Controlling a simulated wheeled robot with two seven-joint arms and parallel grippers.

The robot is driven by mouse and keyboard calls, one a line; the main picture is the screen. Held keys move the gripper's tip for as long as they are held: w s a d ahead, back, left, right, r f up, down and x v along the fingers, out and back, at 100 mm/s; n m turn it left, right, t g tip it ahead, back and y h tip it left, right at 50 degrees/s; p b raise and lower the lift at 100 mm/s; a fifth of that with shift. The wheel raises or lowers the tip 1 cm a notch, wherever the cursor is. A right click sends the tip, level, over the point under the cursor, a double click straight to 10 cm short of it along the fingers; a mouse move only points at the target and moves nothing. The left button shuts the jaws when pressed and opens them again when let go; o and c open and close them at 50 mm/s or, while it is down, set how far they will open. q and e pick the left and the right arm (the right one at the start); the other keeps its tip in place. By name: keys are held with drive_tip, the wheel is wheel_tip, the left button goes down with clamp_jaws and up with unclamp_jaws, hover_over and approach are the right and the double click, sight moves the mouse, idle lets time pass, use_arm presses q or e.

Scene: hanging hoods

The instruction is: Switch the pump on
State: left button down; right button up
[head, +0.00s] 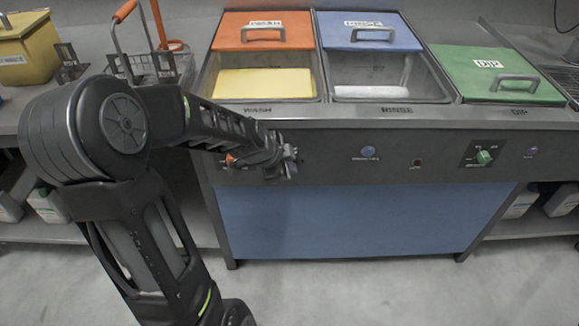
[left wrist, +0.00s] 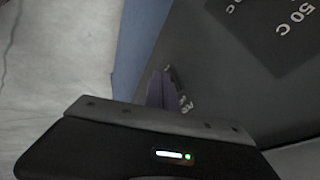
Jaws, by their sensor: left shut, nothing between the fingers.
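My left gripper (head: 288,163) is at the front control panel (head: 330,168) of the wash station, below the orange-lidded basin. Its fingers are shut and empty. In the left wrist view the narrow closed fingers (left wrist: 165,90) point at the dark panel, next to a small dark part (left wrist: 178,80) and white lettering too small to read surely. The gripper hides the panel there in the head view, so I cannot tell whether the fingers touch a switch. No control is clearly readable as the pump switch. My right gripper is out of view.
The panel also carries an orange knob (head: 231,160), a blue button (head: 368,151), a dark red lamp (head: 417,162) and a green knob (head: 484,157). Above are orange (head: 240,20), blue (head: 390,35) and green (head: 480,75) lids. A wire basket (head: 160,68) stands left.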

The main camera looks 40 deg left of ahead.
use_arm(q)
drive_tip(key=shift+w+a+b, duration=0.1)
drive_tip(key=shift+b, duration=0.85)
drive_tip(key=shift+r+p, duration=0.45)
drive_tip(key=shift+r, duration=0.35)
